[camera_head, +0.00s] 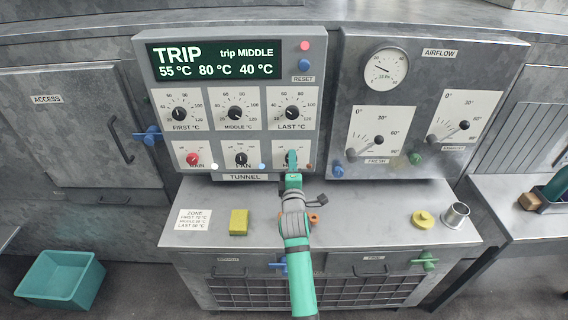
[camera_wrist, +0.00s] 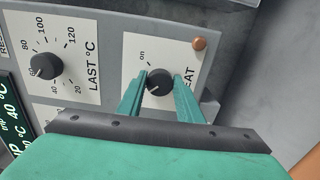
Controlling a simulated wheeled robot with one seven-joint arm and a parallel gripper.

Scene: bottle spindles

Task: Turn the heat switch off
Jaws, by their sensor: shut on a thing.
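The heat switch (camera_wrist: 159,82) is a round black knob on a white plate at the lower right of the tunnel panel. In the wrist view its label reads "EAT" in part, with "on" marked beside the knob. My gripper (camera_wrist: 160,88) has its two green fingers on either side of the knob, closed on it. A small orange-brown lamp (camera_wrist: 199,43) sits at the plate's corner. I cannot clearly tell where the knob's pointer stands.
The display (camera_head: 215,60) reads TRIP, trip MIDDLE. The fan knob (camera_head: 241,158) and a red knob (camera_head: 193,159) are left of the heat plate. The last-zone dial (camera_head: 291,114) is just above. A yellow block (camera_head: 238,222) and a metal cup (camera_head: 456,215) stand on the ledge below.

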